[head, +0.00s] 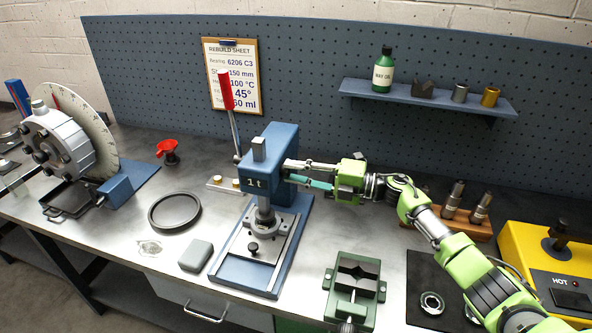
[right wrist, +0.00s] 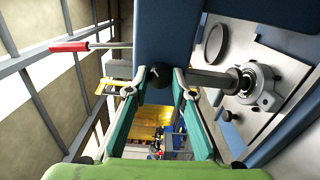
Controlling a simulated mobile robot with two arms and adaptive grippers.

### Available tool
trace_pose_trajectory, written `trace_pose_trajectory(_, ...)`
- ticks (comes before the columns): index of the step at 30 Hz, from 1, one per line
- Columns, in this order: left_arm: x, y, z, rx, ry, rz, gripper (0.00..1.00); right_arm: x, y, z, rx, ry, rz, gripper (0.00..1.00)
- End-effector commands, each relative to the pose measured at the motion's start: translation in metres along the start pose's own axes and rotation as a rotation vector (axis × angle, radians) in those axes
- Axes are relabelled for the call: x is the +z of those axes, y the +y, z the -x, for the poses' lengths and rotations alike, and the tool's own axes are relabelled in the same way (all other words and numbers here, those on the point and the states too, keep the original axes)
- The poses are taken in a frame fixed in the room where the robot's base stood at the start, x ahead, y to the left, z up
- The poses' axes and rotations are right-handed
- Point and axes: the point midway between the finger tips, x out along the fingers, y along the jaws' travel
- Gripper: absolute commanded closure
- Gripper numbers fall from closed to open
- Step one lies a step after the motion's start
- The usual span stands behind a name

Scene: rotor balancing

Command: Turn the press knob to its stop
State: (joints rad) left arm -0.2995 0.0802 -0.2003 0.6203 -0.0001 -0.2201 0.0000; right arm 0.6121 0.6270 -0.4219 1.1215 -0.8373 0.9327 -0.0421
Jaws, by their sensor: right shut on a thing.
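The blue arbor press (head: 268,150), marked "1 t", stands at the middle of the bench with its red-handled lever (head: 226,92) raised. My right gripper (head: 288,172) reaches the right side of the press head from the right. In the right wrist view the dark press knob (right wrist: 160,76) sits between the teal fingers of my right gripper (right wrist: 158,88), against the blue press body (right wrist: 166,30). The fingers are shut on the knob; in the head view they hide it. The knob's turn angle cannot be read. My left gripper is not in view.
A green vise (head: 355,284) stands front right of the press, below my right arm. A yellow heater (head: 548,262) and a wooden rack (head: 460,224) are at right. A black ring (head: 174,212), a grey block (head: 196,256) and a graduated disc (head: 92,125) are at left.

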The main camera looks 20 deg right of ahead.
Motion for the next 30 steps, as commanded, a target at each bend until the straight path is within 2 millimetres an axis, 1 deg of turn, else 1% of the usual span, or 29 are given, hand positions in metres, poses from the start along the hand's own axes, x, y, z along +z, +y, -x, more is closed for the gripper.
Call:
trace_pose_trajectory(6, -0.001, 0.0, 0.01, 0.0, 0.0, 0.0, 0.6, 0.0, 0.001, 0.0, -0.002, 0.0, -0.207, 0.98)
trace_pose_trajectory(15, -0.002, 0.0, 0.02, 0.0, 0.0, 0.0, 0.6, 0.001, 0.001, 0.001, -0.002, -0.002, -0.453, 0.98)
trace_pose_trajectory(22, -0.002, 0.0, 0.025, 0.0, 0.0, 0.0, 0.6, 0.0, 0.0, 0.0, -0.002, -0.001, -0.579, 0.98)
trace_pose_trajectory(30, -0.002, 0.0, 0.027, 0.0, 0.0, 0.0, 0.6, 0.0, -0.001, 0.0, -0.002, -0.001, -0.648, 0.98)
